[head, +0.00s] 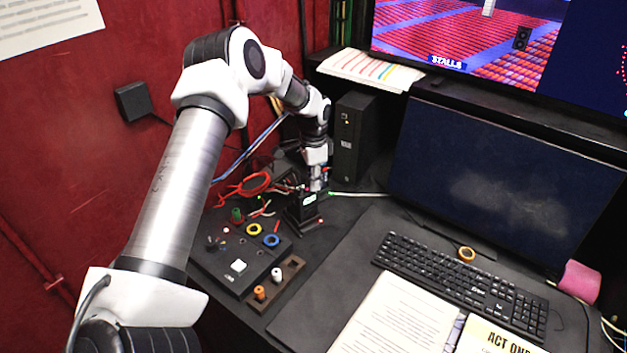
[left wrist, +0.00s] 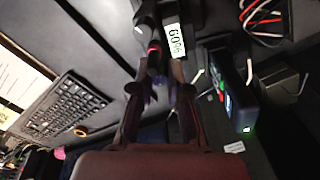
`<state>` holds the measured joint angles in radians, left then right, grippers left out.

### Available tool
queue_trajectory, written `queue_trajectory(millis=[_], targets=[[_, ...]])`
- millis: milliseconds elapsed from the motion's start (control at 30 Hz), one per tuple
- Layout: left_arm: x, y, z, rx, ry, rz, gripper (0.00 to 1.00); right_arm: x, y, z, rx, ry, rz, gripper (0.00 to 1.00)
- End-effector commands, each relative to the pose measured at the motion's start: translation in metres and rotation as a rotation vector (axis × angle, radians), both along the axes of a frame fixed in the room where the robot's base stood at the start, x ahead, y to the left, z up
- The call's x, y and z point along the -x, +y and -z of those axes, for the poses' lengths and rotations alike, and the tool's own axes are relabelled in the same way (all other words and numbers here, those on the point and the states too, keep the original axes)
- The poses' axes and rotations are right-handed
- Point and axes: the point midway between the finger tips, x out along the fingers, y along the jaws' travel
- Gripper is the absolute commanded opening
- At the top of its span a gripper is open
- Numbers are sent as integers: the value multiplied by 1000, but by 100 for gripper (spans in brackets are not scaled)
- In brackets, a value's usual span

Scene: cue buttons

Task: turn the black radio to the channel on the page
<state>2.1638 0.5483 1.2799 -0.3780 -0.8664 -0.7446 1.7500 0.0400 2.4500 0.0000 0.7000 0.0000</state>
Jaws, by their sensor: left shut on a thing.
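In the left wrist view the display reads "60%" and the dark radio body (left wrist: 190,12) is at the top. My left gripper (head: 317,184) is above the radio, pointing down. In the left wrist view its fingers (left wrist: 160,88) are closed on a slim dark part with a red band at the radio's top; the exact part is hard to tell.
A black button panel (head: 225,265) and a small tray with pegs (head: 275,285) sit left of the pages. A keyboard (head: 460,285) lies right.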

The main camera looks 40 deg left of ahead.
Motion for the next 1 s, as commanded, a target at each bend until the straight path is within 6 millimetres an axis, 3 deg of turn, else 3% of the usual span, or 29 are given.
queue_trajectory(millis=[333,367,400,433,767,867,1000], targets=[[-1,0,-1,0,-1,3,0,0,0,0,0,0,0,40],[-1,0,-1,0,-1,3,23,0,0,0,0,0,0,40],[-1,0,-1,0,-1,2,37,0,0,0,0,0,0,40],[-1,0,-1,0,-1,2,42,0,0,0,0,0,0,40],[0,0,-3,0,-1,2,42,0,0,0,0,0,0,40],[-1,0,-14,1,-3,2,42,0,0,0,0,0,0,40],[-2,1,-46,0,-6,3,42,0,0,0,0,0,0,40]])
